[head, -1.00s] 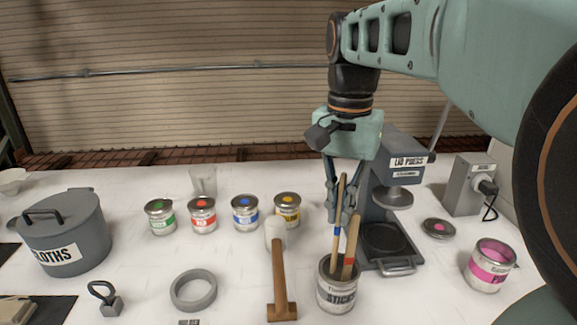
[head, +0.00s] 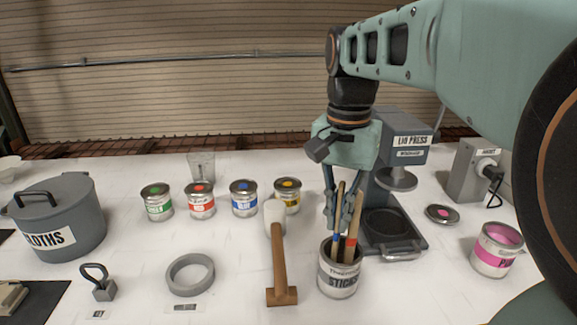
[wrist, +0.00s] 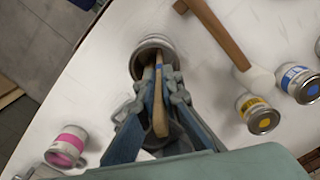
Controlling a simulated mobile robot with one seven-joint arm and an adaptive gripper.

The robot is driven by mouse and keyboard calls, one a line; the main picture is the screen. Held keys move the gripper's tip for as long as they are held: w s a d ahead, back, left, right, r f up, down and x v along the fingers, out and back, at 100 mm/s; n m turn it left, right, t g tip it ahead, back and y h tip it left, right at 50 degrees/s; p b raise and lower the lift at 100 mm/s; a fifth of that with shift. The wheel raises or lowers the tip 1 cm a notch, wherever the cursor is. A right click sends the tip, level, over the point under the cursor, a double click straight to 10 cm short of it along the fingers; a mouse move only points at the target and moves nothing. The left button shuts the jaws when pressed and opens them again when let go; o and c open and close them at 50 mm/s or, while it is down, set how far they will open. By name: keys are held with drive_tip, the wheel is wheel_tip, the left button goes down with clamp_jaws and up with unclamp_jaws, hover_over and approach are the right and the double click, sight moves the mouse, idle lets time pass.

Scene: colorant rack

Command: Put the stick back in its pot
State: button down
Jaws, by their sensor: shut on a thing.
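The pot (head: 339,282), a metal can labelled STICKS, stands upright on the white table; its open mouth also shows in the wrist view (wrist: 151,46). My gripper (head: 343,222) is just above the pot's mouth, pointing down. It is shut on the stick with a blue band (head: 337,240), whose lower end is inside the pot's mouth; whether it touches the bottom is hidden. A second stick with a red band (head: 351,243) stands in the pot close beside it. In the wrist view a wooden stick (wrist: 160,115) runs between my fingers (wrist: 160,92) toward the pot.
A mallet (head: 279,262) lies just left of the pot. The lid press (head: 398,225) stands close behind and right. Several paint cans (head: 245,199) stand in a row behind left. A pink can (head: 495,258) and a lid (head: 442,214) are at the right. A grey ring (head: 190,275) lies left.

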drive_tip(key=c, duration=2)
unclamp_jaws()
drive_tip(key=shift+c, duration=0.2)
drive_tip(key=shift+r, duration=0.15)
wheel_tip(320, 180, up, 12)
drive_tip(key=shift+f, duration=0.1)
